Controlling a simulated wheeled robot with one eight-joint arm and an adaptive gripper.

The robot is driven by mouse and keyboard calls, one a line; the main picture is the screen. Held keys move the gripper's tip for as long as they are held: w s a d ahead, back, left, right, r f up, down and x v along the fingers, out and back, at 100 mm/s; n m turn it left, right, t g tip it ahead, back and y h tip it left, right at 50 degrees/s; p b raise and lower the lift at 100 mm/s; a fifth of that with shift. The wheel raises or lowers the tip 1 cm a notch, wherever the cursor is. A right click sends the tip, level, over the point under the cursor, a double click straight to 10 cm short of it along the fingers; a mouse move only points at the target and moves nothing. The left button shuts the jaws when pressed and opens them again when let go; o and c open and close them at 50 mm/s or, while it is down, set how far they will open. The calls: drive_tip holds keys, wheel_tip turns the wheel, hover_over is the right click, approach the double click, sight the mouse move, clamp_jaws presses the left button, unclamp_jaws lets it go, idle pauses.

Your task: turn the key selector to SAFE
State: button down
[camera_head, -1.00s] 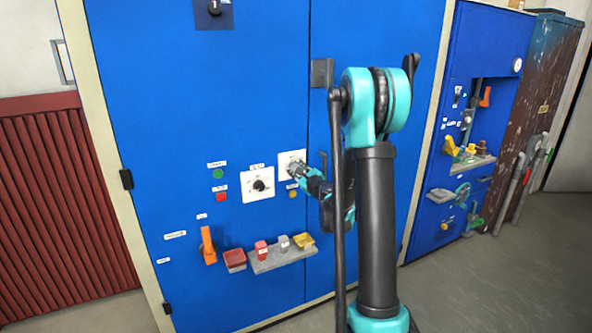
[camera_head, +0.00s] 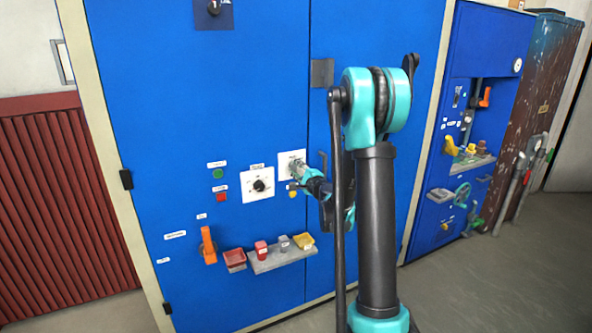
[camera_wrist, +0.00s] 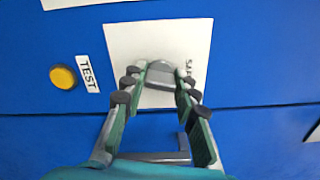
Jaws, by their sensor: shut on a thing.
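The key selector is a grey key (camera_wrist: 160,72) on a white square plate (camera_wrist: 143,42), which carries a partly covered SAFE label (camera_wrist: 188,70) on the right in the wrist view. In the head view the plate (camera_head: 291,158) sits on the blue cabinet, and my gripper (camera_head: 297,168) reaches it from the right. In the wrist view my gripper (camera_wrist: 160,82) has a finger on each side of the key and is shut on it. The fingers hide the key's sides and part of the plate. I cannot tell the key's exact angle.
A yellow button (camera_wrist: 63,77) with a TEST label (camera_wrist: 87,73) is beside the plate. In the head view a black rotary dial (camera_head: 259,186) is left of the plate. Green and red buttons, an orange lever (camera_head: 208,246) and a small shelf (camera_head: 280,260) are nearby.

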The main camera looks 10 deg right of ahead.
drive_tip(key=shift+n, duration=1.5)
drive_tip(key=shift+s, duration=0.1)
drive_tip(key=c, duration=1.2)
unclamp_jaws()
drive_tip(key=shift+o, duration=0.2)
drive_tip(key=v, duration=1.2)
